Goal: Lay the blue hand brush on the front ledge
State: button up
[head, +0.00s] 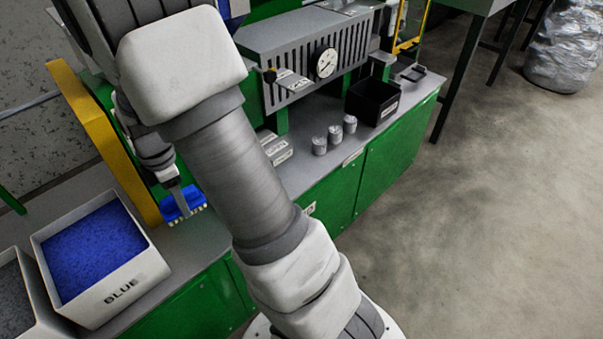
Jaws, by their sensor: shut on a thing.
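The blue hand brush (178,207) shows in the head view left of the middle, with pale bristles along its lower edge. My gripper (180,196) is shut on the brush, coming down on it from above. The brush is just above or on the grey front ledge (185,246); I cannot tell whether it touches. My arm hides part of the ledge to the right of the brush.
A white bin of blue granules (143,270), marked BLUE, stands left of the brush, with a grey-filled bin beside it. A yellow upright (100,140) rises behind. Several small grey cans, a black box (372,101) and a gauge (326,63) are on the right.

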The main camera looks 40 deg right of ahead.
jog(key=shift+f+n+b, duration=0.45)
jog(key=shift+f+n, duration=0.25)
jog(key=shift+f, duration=0.05)
notch_tip(320, 180, down, 10)
jog(key=b, duration=0.3)
jog(key=shift+f+b, duration=0.2)
jog(key=shift+b, duration=0.1)
jog(key=o, duration=1.4)
jog(key=shift+o, duration=0.2)
jog(key=shift+r, duration=0.1)
